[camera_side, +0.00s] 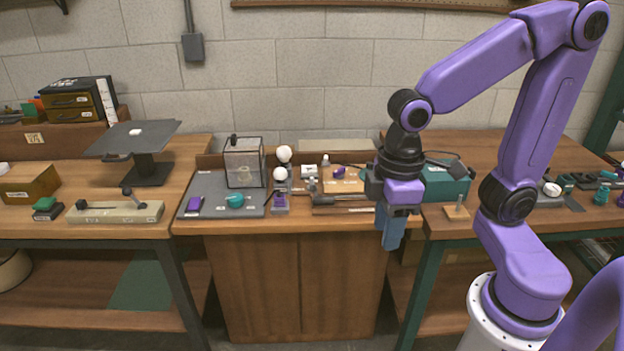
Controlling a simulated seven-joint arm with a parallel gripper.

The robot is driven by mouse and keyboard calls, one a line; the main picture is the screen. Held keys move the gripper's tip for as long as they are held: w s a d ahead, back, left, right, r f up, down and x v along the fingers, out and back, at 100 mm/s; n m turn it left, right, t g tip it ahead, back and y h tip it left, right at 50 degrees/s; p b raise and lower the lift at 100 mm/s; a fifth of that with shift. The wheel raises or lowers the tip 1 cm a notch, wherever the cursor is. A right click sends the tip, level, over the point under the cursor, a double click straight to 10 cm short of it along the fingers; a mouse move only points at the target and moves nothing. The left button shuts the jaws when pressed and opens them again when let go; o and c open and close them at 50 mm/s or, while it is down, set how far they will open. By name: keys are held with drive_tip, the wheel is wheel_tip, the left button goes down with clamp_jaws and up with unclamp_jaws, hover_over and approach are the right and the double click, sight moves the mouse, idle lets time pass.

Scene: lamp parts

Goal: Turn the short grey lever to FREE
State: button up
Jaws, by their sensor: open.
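A short dark grey lever (133,197) stands tilted on a long beige base (112,213) on the left bench. Small pale labels show on the base, but their lettering is too small to read, so I cannot tell which mark the lever points to. My gripper (391,238) hangs fingers down in front of the right part of the middle bench, far to the right of the lever. Its blue fingers overlap in this view. It is open, and I see nothing between the fingers.
A black stand with a tilted plate (134,138) rises behind the beige base. A green-and-black block (47,208) sits left of it. On the middle bench, a grey mat (205,186) bears a clear box (244,163) and a teal knob (235,200). White bulbs (280,174) stand nearby.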

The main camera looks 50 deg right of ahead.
drive_tip(key=w+a+r+m, duration=0.15)
drive_tip(key=w+m, duration=0.35)
drive_tip(key=w, duration=0.9)
drive_tip(key=m, duration=1.4)
hover_over(312, 181)
wheel_tip(312, 181, down, 3)
wheel_tip(312, 181, down, 16)
drive_tip(key=shift+f, duration=0.2)
clamp_jaws()
